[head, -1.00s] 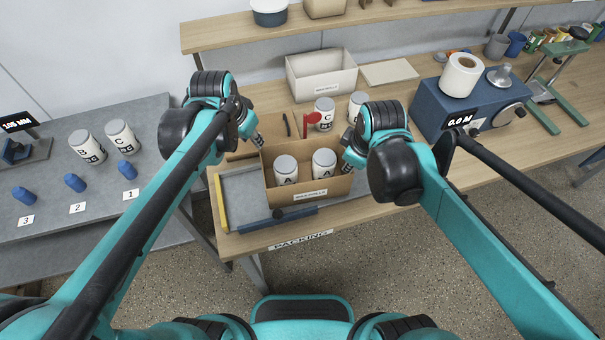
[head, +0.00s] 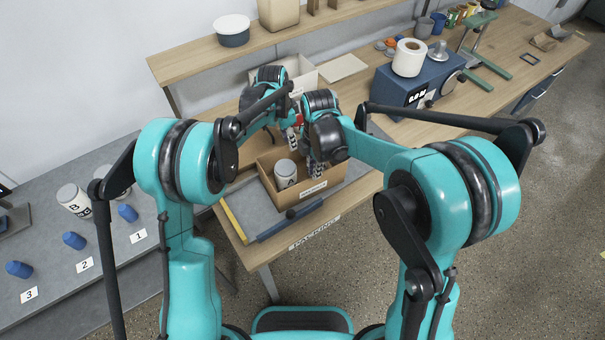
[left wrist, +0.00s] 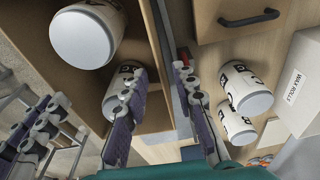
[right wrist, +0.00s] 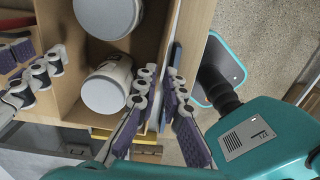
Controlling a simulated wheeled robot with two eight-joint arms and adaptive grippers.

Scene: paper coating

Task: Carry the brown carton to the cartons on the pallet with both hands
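The brown carton (head: 262,178) stands on the table at the packing station, with white cans inside. A can marked A (head: 285,173) shows at its left. My left gripper (head: 292,140) is over the carton's far side. In the left wrist view its fingers (left wrist: 160,72) are apart, one on each side of the far wall. My right gripper (head: 316,172) is over the near side. In the right wrist view its fingers (right wrist: 160,72) are apart on both sides of the near wall. I see no clear grip on either wall. My arms hide much of the carton. I cannot identify a pallet.
A grey mat (head: 245,205) with yellow and blue edge strips lies under the carton. A blue machine (head: 412,92) with a white roll stands to the right. A white wax rolls box (left wrist: 300,85) stands behind. Left, a grey table (head: 60,265) holds cans and blue pieces.

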